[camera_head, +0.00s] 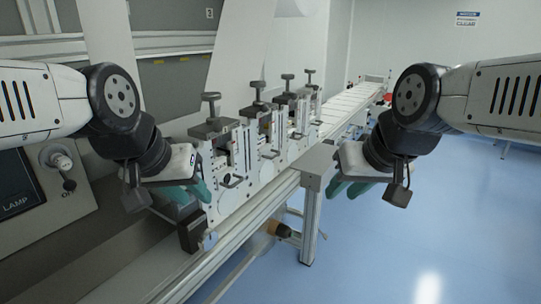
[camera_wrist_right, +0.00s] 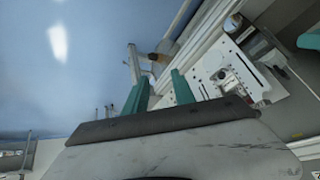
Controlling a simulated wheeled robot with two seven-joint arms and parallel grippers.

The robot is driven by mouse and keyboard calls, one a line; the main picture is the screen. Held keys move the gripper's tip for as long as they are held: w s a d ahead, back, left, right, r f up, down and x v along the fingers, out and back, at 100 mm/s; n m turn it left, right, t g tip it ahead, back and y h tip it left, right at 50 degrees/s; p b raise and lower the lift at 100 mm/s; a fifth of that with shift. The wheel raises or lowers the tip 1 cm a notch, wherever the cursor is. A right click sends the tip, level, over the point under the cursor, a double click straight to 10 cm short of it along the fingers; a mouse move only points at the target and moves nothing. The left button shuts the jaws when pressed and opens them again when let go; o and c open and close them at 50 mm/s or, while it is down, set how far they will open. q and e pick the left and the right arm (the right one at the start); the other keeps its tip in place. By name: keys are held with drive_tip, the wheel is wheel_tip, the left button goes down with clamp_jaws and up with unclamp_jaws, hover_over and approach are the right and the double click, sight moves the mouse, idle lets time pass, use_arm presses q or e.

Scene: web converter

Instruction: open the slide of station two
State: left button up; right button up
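A row of several white stations with dark T-shaped knobs stands along a rail. The nearest station (camera_head: 222,158) is beside my left gripper. The second station from the near end (camera_head: 263,140) stands behind it, with a small handle on its front; I cannot read any station number. My left gripper (camera_head: 188,194) has teal fingers that look apart, in front of the nearest station's lower left. My right gripper (camera_head: 347,189) hangs to the right of the row, clear of the stations. In the right wrist view its teal fingers (camera_wrist_right: 160,92) are apart with nothing between them.
A grey block on a post (camera_head: 318,165) stands between the row and my right gripper. A long white conveyor (camera_head: 350,105) runs off behind. A control panel (camera_head: 30,195) is at the left. The blue floor on the right is clear.

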drive_tip(key=w+d+n+t+h, duration=0.1)
drive_tip(key=w+n, duration=0.2)
drive_tip(key=w, duration=0.5)
drive_tip(key=w+d+n+t, duration=0.2)
drive_tip(key=w, duration=0.5)
drive_tip(key=n+t+y, duration=0.3)
drive_tip(key=n, duration=0.9)
approach(277, 154)
drive_tip(key=d+r, duration=0.3)
drive_tip(key=d, duration=0.4)
drive_tip(key=w+a+f+n+y, duration=0.1)
drive_tip(key=w+a+f+n, duration=0.1)
drive_tip(key=w+a, duration=0.1)
drive_tip(key=w+a+f+n+y, duration=0.2)
drive_tip(key=w+a+f+n, duration=0.1)
drive_tip(key=w+a+f+n+y, duration=0.1)
drive_tip(key=w+a+f+n, duration=0.1)
drive_tip(key=w+a, duration=0.1)
drive_tip(key=shift+a+f+n+t+y, duration=0.35)
drive_tip(key=shift+a+n+t+y, duration=0.05)
drive_tip(key=shift+a, duration=0.1)
drive_tip(key=shift+c, duration=0.4)
clamp_jaws()
drive_tip(key=shift+s, duration=0.1)
